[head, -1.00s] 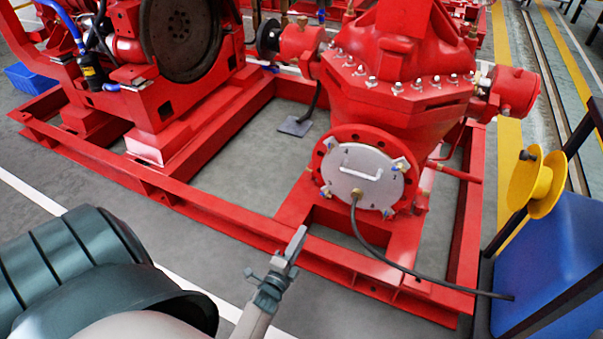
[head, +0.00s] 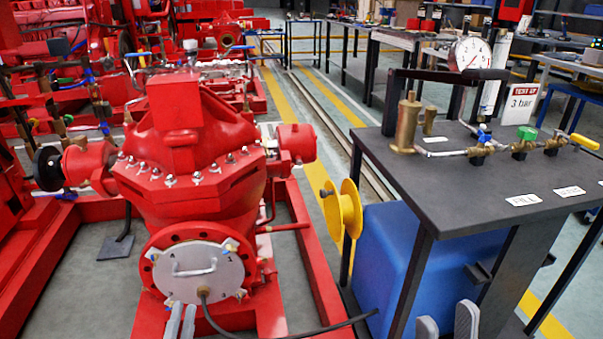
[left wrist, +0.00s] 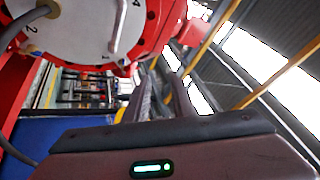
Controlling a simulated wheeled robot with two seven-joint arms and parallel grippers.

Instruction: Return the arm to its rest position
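My left gripper (head: 181,318) is at the bottom of the head view, in front of the lower part of the round grey cover plate (head: 186,270) on the red pump. Its two fingers stand apart with nothing between them in the left wrist view (left wrist: 160,88). The cover plate, with its handle and numbered marks, fills the upper left of that view (left wrist: 85,25). I cannot tell whether the fingers touch it. My right gripper (head: 447,318) shows at the bottom edge, below the dark bench, with its fingers apart and empty. Both arms are mostly out of view.
A black hose (head: 300,331) runs from the cover plate towards a blue tank (head: 390,262) under the dark bench (head: 450,185). The bench carries a gauge (head: 478,54) and valves. A yellow reel (head: 346,212) stands beside the tank. The red base frame (head: 315,255) surrounds the pump.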

